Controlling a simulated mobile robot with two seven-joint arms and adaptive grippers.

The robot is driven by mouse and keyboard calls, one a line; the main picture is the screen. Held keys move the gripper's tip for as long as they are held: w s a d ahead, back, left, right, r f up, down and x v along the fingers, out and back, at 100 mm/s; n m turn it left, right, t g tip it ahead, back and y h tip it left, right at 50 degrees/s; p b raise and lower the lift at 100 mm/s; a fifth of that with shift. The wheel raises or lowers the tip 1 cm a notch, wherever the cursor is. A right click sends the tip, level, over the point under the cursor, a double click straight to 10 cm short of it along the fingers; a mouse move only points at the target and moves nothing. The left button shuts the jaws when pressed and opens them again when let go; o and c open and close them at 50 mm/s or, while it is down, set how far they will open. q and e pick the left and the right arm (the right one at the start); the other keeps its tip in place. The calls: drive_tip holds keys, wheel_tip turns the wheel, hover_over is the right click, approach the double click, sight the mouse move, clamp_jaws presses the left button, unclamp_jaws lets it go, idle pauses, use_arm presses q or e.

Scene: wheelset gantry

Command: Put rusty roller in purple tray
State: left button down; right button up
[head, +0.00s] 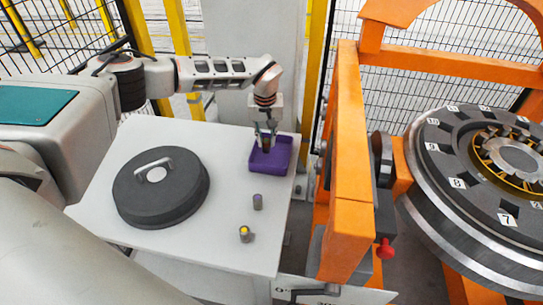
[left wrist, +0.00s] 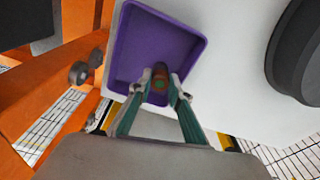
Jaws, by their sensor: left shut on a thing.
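The purple tray (head: 284,166) lies at the back right of the white table in the head view. It also shows in the left wrist view (left wrist: 185,20), where its floor looks empty. My left gripper (head: 266,143) points down over the tray. It is shut on the rusty roller (left wrist: 160,78), a small brown cylinder with a greenish end, which shows between the fingertips in the left wrist view. The roller is over the tray; I cannot tell whether it touches the floor. My right gripper is not in view.
A dark round lid with a handle (head: 160,195) covers much of the white table (head: 225,240). Two small grey rollers, one purple-topped (head: 258,202) and one yellow-topped (head: 246,234), stand near the right edge. An orange gantry (head: 345,180) and numbered wheel (head: 480,170) are at right.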

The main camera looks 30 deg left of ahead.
use_arm(q)
drive_tip(key=c, duration=1.8)
unclamp_jaws()
drive_tip(key=r, duration=0.4)
drive_tip(key=s+r, duration=0.1)
drive_tip(key=r, duration=0.7)
drive_tip(key=shift+s+d, duration=0.15)
drive_tip(key=shift+d, duration=0.2)
drive_tip(key=shift+s, duration=0.1)
